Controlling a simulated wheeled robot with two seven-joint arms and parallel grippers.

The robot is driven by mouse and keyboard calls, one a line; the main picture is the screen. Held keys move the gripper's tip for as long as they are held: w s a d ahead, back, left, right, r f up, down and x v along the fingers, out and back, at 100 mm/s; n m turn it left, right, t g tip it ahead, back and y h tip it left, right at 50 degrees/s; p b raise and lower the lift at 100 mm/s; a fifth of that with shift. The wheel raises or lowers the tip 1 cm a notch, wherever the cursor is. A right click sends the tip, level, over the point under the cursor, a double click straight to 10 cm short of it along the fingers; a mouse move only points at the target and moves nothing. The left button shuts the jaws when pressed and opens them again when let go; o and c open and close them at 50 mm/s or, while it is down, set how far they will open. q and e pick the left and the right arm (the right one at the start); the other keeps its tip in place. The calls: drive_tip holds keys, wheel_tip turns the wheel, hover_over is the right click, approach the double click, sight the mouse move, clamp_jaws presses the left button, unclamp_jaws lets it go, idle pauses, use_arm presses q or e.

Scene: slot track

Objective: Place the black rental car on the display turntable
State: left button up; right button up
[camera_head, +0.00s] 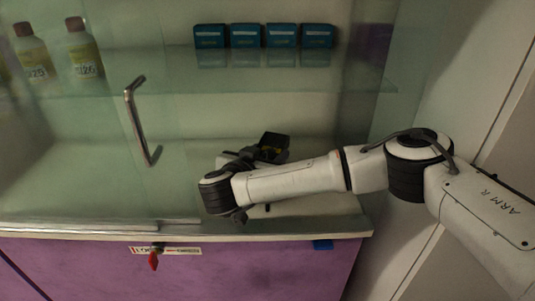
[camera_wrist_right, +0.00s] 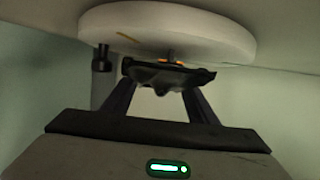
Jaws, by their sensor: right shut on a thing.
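In the right wrist view, a black car (camera_wrist_right: 168,77) sits between the fingertips of my right gripper (camera_wrist_right: 165,84), which is shut on it. A thick white disc (camera_wrist_right: 205,30), which looks like the display turntable, lies just beyond the car and fills the top of that view. The car overlaps the disc's lower edge in the picture; I cannot tell whether they touch. In the head view my right forearm reaches in from the right to the lower level of the glass case, and its wrist hides most of the gripper and the car. My left gripper is not in view.
A metal handle (camera_head: 137,118) stands on the glass to the left. Blue boxes (camera_head: 246,37) and bottles (camera_head: 84,47) stand on the upper shelf. A red key (camera_head: 153,260) shows on the purple front.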

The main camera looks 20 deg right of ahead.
drive_tip(key=shift+f, duration=0.1)
drive_tip(key=o, duration=1.2)
drive_tip(key=shift+s+a+r, duration=0.15)
drive_tip(key=shift+a+r, duration=0.05)
drive_tip(key=shift+p+v, duration=0.6)
drive_tip(key=shift+v, duration=5.15)
